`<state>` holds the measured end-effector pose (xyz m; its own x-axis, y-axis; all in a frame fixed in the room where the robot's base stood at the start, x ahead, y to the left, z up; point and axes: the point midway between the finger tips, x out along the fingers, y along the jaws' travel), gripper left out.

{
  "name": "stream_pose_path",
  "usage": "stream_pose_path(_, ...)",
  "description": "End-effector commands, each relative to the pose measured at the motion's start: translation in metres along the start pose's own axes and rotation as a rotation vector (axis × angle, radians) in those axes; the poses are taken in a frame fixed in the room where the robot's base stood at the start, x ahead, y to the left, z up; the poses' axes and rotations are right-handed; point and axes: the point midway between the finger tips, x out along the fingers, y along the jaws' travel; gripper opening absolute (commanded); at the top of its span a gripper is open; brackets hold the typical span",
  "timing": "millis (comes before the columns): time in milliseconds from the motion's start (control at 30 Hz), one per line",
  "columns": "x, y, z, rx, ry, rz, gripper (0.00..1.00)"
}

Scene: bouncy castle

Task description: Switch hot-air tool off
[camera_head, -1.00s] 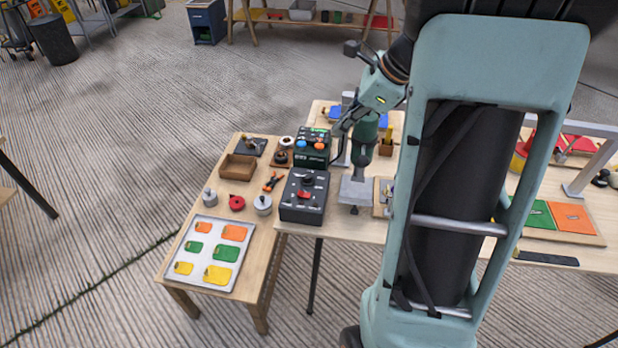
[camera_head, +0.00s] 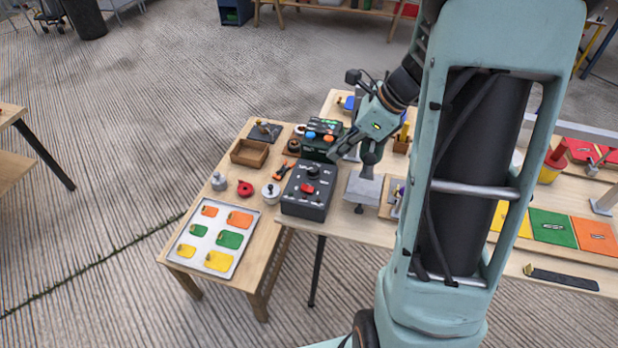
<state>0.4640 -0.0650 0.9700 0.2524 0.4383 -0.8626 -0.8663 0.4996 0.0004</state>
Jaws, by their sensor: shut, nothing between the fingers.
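What looks like the hot-air tool (camera_head: 371,152) is a dark green body with a grey nozzle, standing nozzle-down on a grey block at the table's left end. My arm partly covers it. A black control box (camera_head: 308,190) with a red knob (camera_head: 307,188) and a black knob (camera_head: 313,170) sits just left of it. Behind is a dark green box (camera_head: 318,147) with blue and orange buttons. I cannot tell which control belongs to the tool. My gripper (camera_head: 338,153) is shut and empty, pointing down-left, beside the green box's right end; contact cannot be told.
A low side table on the left holds a tray (camera_head: 213,233) of coloured tags, a wooden box (camera_head: 249,152), a red round item (camera_head: 245,188) and small pots. Green and orange panels (camera_head: 552,228) lie at the right. My arm hides the table's middle.

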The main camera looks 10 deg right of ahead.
Motion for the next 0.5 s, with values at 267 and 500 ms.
stream_pose_path(267, 0.011, 0.001, 0.0, -0.001, 0.0, 0.002, 0.0)
stream_pose_path(500, 0.058, 0.001, -0.001, 0.001, 0.001, 0.005, 0.0)
